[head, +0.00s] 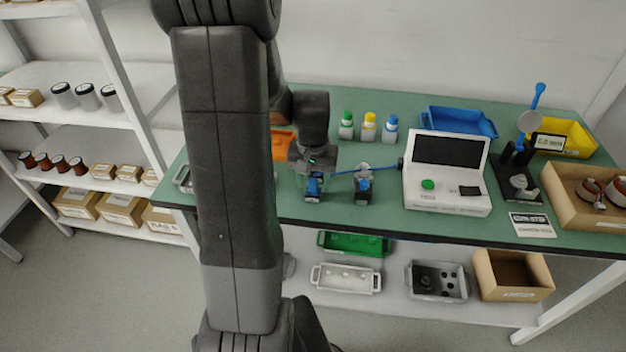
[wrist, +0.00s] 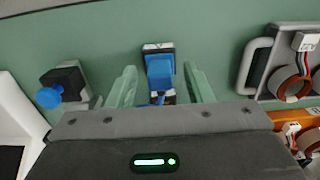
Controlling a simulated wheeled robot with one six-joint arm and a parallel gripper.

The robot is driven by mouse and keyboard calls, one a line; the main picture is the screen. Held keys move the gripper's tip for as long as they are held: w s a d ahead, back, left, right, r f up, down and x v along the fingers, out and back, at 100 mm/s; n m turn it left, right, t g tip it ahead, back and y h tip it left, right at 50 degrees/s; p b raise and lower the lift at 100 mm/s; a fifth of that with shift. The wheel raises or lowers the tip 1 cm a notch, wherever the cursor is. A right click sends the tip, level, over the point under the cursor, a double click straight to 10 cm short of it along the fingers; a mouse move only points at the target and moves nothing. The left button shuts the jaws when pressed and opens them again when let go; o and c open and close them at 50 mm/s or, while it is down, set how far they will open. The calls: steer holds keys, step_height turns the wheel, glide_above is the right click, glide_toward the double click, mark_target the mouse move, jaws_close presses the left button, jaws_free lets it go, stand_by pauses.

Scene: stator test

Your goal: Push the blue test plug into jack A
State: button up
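My gripper (head: 312,172) points down at the front of the green table, left of the white tester. In the wrist view, its two pale green fingers (wrist: 162,88) are spread, one on each side of a blue plug-like piece (wrist: 160,72) with visible gaps. The piece sits at a small dark block with a white label (wrist: 158,47), too small to read. It also shows below my gripper in the head view (head: 313,187). A second dark block (head: 363,194) with a blue part stands to its right; it shows at left in the wrist view (wrist: 68,80). I cannot tell which is jack A.
The white tester (head: 446,180) has a dark screen and green button; a blue cable (head: 347,171) runs from its left side toward my gripper. Several coloured-cap bottles (head: 369,127) and a blue tray (head: 460,122) stand behind. A black stand (head: 517,175) is right of the tester.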

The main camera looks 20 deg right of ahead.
steer(key=shift+r, duration=0.1)
step_height(320, 180, up, 14)
stand_by(0.5)
steer(key=shift+f, duration=0.2)
stand_by(2.3)
